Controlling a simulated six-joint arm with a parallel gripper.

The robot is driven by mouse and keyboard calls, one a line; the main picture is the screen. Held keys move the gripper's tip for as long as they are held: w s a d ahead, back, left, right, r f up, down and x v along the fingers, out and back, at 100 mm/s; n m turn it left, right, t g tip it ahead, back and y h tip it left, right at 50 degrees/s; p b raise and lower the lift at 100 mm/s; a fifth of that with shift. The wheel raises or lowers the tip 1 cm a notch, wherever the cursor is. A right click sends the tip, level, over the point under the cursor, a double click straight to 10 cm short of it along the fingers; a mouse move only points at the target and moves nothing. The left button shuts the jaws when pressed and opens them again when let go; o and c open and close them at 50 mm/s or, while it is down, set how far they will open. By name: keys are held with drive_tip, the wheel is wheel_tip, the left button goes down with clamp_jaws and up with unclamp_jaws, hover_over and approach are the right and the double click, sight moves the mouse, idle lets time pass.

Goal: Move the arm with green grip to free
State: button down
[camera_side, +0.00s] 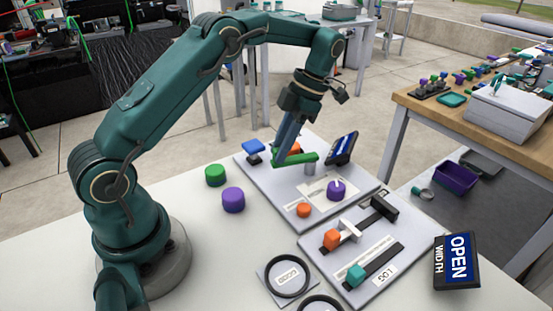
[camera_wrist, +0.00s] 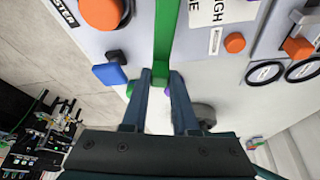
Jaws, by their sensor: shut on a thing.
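The arm with the green grip is a green bar (camera_side: 298,159) lying across the rear panel (camera_side: 260,178). In the wrist view the green bar (camera_wrist: 164,28) runs upward from between my fingertips. My gripper (camera_side: 279,154) comes down steeply onto the left end of the bar. In the wrist view my gripper (camera_wrist: 162,77) has its two fingers closed on either side of the green grip (camera_wrist: 160,69). A grey post (camera_side: 310,169) stands near the bar's right part. I cannot read a label saying "free" in either view.
A blue knob (camera_side: 254,147) sits left of the bar, with an orange one (camera_side: 293,149) behind it. Purple (camera_side: 336,189) and orange (camera_side: 303,210) knobs stand in front. A front panel (camera_side: 325,262) carries sliders.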

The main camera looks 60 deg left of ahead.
drive_tip(key=shift+d+r+n+h, duration=0.1)
drive_tip(key=shift+d+n+h, duration=0.25)
drive_tip(key=shift+n, duration=0.35)
drive_tip(key=shift+d, duration=0.15)
drive_tip(key=c, duration=0.7)
unclamp_jaws()
drive_tip(key=shift+s, duration=0.1)
wheel_tip(320, 180, up, 4)
drive_tip(key=shift+r, duration=0.1)
drive_tip(key=s+a+r, duration=0.2)
drive_tip(key=a, duration=0.1)
drive_tip(key=s+a+r, duration=0.2)
drive_tip(key=a, duration=0.1)
drive_tip(key=s+a+r, duration=0.2)
drive_tip(key=s+a, duration=0.1)
drive_tip(key=shift+a+r, duration=0.15)
drive_tip(key=shift+r, duration=0.2)
